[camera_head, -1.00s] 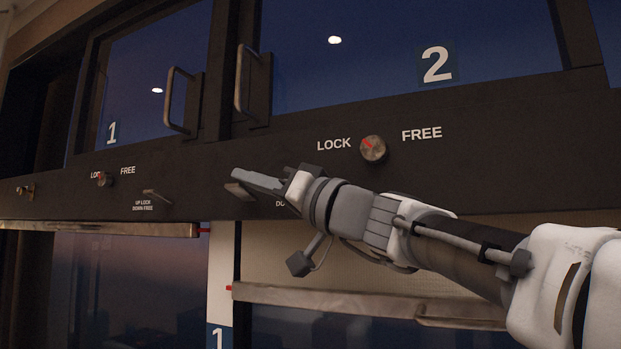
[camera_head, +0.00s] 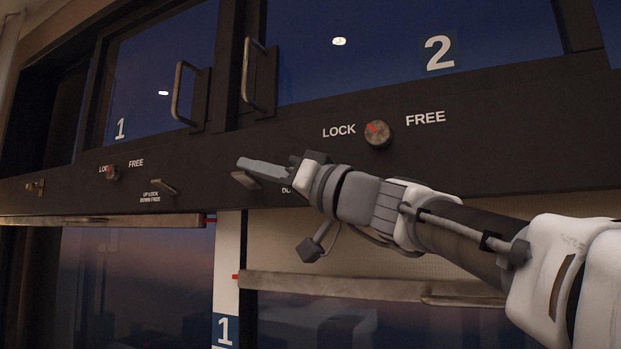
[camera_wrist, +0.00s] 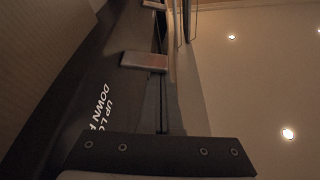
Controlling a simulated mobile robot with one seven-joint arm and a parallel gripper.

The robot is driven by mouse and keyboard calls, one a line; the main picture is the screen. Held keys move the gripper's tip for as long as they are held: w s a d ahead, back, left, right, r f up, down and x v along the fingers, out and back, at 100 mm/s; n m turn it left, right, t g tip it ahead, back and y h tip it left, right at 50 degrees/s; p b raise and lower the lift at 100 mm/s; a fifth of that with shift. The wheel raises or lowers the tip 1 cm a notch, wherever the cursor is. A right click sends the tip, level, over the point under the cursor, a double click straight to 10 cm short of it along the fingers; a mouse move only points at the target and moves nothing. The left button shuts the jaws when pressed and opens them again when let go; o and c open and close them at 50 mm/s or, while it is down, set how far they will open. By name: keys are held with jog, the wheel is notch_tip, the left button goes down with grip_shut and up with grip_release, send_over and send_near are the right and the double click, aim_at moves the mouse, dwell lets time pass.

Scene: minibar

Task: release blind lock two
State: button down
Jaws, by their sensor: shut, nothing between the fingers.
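Blind lock two is a small metal lever (camera_head: 246,180) on the dark panel, left of and below the number 2 window. Its label is mostly hidden behind my gripper (camera_head: 242,163). In the wrist view the lever (camera_wrist: 145,62) sticks out from the panel, with part of an "UP LOCK, DOWN FREE" label beside it. My gripper is shut and empty. Its fingers point left and lie just above the lever in the head view. I cannot tell whether they touch it. A dark bar of my gripper fills the bottom of the wrist view.
A round knob (camera_head: 379,133) marked LOCK and FREE sits right of my gripper. A similar lever (camera_head: 164,187) and knob (camera_head: 112,172) belong to number 1. Door handles (camera_head: 259,76) (camera_head: 186,95) jut out above. A metal rail (camera_head: 330,284) runs below the panel.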

jog(key=shift+s+f+n+g+y+b, duration=0.15)
jog(key=shift+f+n+g+b, duration=0.15)
jog(key=shift+n+b, duration=0.6)
jog(key=shift+w+f+n+g+y+b, duration=0.1)
jog(key=shift+f+n+g+b, duration=0.25)
jog(key=shift+b, duration=1)
jog(key=shift+s+f+n+g+y+b, duration=0.15)
jog(key=shift+f+n+b, duration=0.2)
jog(key=shift+n+b, duration=0.6)
jog(key=shift+a+f+b, duration=0.1)
jog(key=shift+f+b, duration=0.1)
jog(key=shift+b, duration=0.8)
jog(key=shift+f+b, duration=0.15)
jog(key=shift+b, duration=0.5)
jog(key=shift+r, duration=0.25)
jog(key=b+v, duration=0.2)
jog(key=v, duration=0.5)
jog(key=shift+d, duration=0.25)
jog(key=shift+s+f, duration=0.1)
jog(key=shift+f, duration=0.05)
